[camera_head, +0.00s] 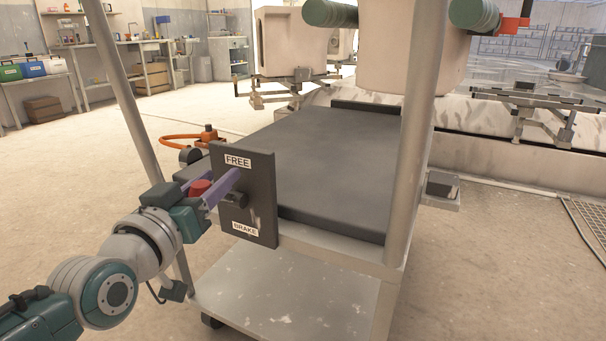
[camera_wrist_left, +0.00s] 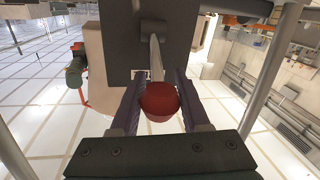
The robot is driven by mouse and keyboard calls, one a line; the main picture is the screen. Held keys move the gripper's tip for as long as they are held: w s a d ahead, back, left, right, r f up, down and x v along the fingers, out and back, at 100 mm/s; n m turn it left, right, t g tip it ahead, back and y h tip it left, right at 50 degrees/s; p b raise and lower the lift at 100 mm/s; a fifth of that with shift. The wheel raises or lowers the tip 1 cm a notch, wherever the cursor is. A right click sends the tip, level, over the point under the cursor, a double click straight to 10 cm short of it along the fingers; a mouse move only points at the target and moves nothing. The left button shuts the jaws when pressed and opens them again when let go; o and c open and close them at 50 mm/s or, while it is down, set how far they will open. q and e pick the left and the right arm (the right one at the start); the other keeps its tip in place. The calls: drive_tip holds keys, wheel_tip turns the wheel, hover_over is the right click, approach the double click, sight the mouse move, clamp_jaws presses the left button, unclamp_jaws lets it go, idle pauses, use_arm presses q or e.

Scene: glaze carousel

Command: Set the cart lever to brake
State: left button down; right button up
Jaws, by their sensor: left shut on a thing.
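The cart lever has a red knob (camera_head: 200,187) and a dark hub on the dark plate (camera_head: 262,172) at the cart's near left corner. The plate reads FREE at the top and BRAKE at the bottom. The lever sticks out to the left from the hub, between the two labels; its exact setting is hard to tell. My left gripper (camera_head: 218,189) is shut on the lever at its knob, with a purple finger on each side. In the left wrist view the red knob (camera_wrist_left: 159,101) sits between the fingers, and the pale lever shaft (camera_wrist_left: 156,58) runs up to the hub. My right gripper is out of view.
The cart has a dark flat top (camera_head: 335,165), pale upright posts (camera_head: 412,150) and a lower shelf (camera_head: 285,300). An orange loop handle (camera_head: 185,137) is behind the plate. Large beige vessels (camera_head: 290,40) stand beyond the cart.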

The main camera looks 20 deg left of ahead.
use_arm(q)
drive_tip(key=f+t+b, duration=0.1)
drive_tip(key=t+b, duration=0.1)
drive_tip(key=b, duration=0.3)
drive_tip(key=s+f+n+t+y+b, duration=0.1)
drive_tip(key=f+t+b, duration=0.1)
drive_tip(key=b, duration=0.3)
drive_tip(key=s+f+t+b, duration=0.1)
drive_tip(key=f+t+b, duration=0.1)
drive_tip(key=b, duration=0.3)
drive_tip(key=shift+a+f+n+y+b, duration=0.1)
drive_tip(key=shift+f+n+y+b, duration=0.1)
drive_tip(key=shift+n+y+b, duration=0.15)
idle(0.6)
drive_tip(key=c, duration=0.7)
unclamp_jaws()
drive_tip(key=shift+s, duration=0.1)
drive_tip(key=shift+c, duration=0.2)
drive_tip(key=o, duration=0.3)
drive_tip(key=shift+s, duration=0.25)
drive_tip(key=shift+o, duration=0.3)
drive_tip(key=shift+w+r, duration=0.1)
